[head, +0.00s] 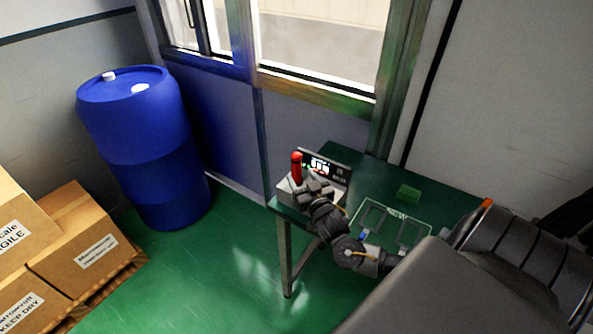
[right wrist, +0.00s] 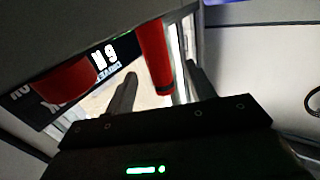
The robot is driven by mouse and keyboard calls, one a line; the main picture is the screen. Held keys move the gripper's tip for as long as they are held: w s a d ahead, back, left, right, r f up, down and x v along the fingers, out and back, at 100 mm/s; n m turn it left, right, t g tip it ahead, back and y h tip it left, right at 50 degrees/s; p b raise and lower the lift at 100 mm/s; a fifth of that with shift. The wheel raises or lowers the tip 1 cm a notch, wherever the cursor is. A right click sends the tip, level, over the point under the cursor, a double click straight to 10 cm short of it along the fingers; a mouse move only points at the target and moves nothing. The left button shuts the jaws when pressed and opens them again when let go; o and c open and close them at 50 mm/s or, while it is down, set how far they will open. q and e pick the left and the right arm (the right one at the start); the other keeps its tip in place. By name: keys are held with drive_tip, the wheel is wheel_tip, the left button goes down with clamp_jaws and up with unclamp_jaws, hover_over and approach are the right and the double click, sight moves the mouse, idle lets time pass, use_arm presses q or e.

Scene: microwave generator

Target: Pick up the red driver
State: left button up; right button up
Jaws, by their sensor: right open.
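The red driver (head: 296,167) stands upright at the small device on the left end of the green table. My right gripper (head: 302,184) is right at it, and its fingers partly hide the driver's lower part. In the right wrist view, a red handle (right wrist: 154,55) shows between the two spread fingers of my right gripper (right wrist: 160,76), with room on both sides. Another red rounded thing (right wrist: 66,82) lies left of the fingers. My left gripper is not in view.
A dark panel (head: 338,171) with white markings stands behind the gripper. A blue barrel (head: 140,145) and cardboard boxes (head: 85,250) stand left, on the floor side.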

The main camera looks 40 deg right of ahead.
sight(299, 169)
drive_tip(key=shift+w+d+r, duration=0.2)
drive_tip(key=shift+w, duration=0.3)
drive_tip(key=p+x, duration=0.2)
drive_tip(key=x, duration=0.1)
drive_tip(key=shift+w+d, duration=0.2)
drive_tip(key=shift+w, duration=0.05)
drive_tip(key=shift+w+d, duration=0.1)
drive_tip(key=shift+w, duration=0.3)
drive_tip(key=shift+f, duration=0.1)
drive_tip(key=c, duration=1.1)
